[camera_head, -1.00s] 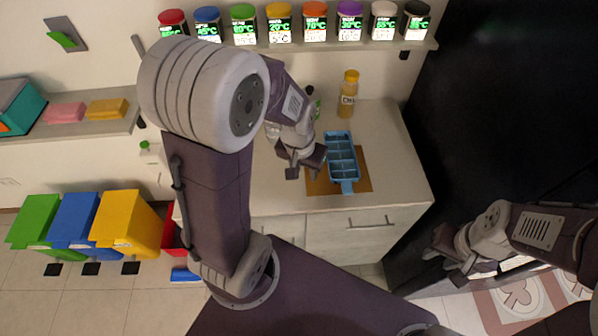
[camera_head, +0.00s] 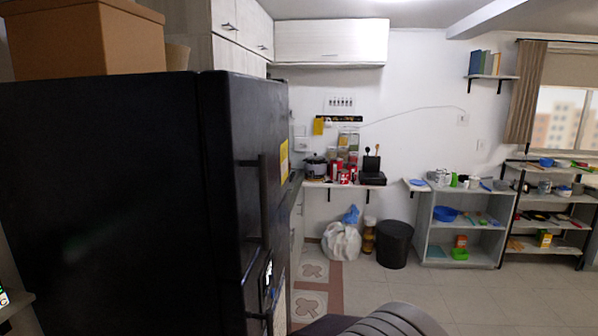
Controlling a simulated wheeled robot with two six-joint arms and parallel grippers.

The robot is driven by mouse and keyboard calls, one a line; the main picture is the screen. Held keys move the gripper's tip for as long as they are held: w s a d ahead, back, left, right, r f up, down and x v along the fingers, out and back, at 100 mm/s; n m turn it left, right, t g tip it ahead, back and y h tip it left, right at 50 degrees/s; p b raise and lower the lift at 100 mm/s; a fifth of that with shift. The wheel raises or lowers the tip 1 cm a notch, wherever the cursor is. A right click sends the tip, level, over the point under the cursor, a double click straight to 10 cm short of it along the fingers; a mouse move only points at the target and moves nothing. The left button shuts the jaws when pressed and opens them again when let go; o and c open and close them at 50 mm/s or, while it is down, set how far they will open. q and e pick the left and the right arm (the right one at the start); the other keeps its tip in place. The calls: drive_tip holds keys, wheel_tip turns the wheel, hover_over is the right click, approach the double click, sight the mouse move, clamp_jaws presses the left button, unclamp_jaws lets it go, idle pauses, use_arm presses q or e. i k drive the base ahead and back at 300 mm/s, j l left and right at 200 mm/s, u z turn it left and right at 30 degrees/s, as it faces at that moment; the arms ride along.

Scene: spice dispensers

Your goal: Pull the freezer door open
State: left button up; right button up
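A tall black fridge (camera_head: 110,190) fills the left side of the view. Its front is seen at a steep angle and faces right. A long vertical handle (camera_head: 263,200) runs down the upper part of the front, and a second handle (camera_head: 265,285) sits lower, near a small light panel. The doors look shut. I cannot tell for certain which door is the freezer's. Neither gripper is in view; only a rounded grey part of mine shows at the bottom edge, apart from the fridge in the picture.
A cardboard box (camera_head: 88,42) stands on top of the fridge. Against the back wall are a black bin (camera_head: 394,245), a white bag (camera_head: 341,242) and a grey shelf unit (camera_head: 490,238) with dishes. The tiled floor (camera_head: 480,295) to the right is clear.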

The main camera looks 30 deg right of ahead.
sight(245, 118)
drive_tip(key=z, duration=1)
